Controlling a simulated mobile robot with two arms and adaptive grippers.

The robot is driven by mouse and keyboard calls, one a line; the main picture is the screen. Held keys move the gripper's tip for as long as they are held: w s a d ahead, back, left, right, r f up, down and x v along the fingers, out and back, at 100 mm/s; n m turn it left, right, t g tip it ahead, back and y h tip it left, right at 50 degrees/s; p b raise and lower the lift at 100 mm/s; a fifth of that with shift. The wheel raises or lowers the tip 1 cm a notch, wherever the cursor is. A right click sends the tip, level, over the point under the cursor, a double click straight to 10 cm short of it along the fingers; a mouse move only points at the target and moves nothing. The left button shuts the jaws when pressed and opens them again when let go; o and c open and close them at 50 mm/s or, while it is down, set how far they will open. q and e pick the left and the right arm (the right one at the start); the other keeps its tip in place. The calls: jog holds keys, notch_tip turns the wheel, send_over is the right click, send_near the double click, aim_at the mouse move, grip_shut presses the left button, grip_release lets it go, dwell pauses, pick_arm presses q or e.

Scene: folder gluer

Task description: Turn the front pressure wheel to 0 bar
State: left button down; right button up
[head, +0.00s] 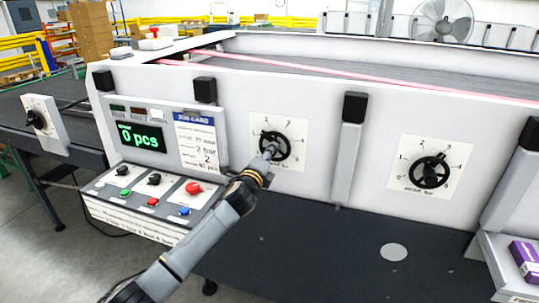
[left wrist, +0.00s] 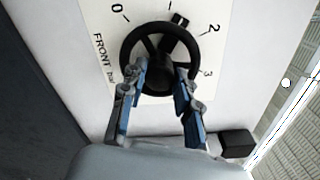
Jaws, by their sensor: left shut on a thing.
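The front pressure wheel (head: 282,144) is a black spoked handwheel on a white dial plate on the machine's side panel. In the left wrist view the wheel (left wrist: 128,50) fills the upper middle, with 0, 1, 2 and 3 around it and "FRONT bar" printed at the left. Its black pointer tab (left wrist: 180,19) stands between 1 and 2. My left gripper (head: 269,152) is at the wheel; in the left wrist view its fingers (left wrist: 161,73) are shut on it, either side of the hub. The exact contact is partly hidden. My right gripper is not in view.
A second black wheel (head: 429,171) on a similar dial is to the right, past an upright bracket (head: 348,150). A purple box (head: 524,260) is at lower right.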

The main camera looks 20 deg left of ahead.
pick_arm(q)
jog(key=n, duration=1.3)
jog(key=shift+f, duration=0.1)
jog(key=shift+n, duration=0.3)
jog(key=c, duration=1)
grip_release()
jog(key=shift+s, duration=0.1)
jog(key=s, duration=1.2)
jog(key=shift+a, duration=0.2)
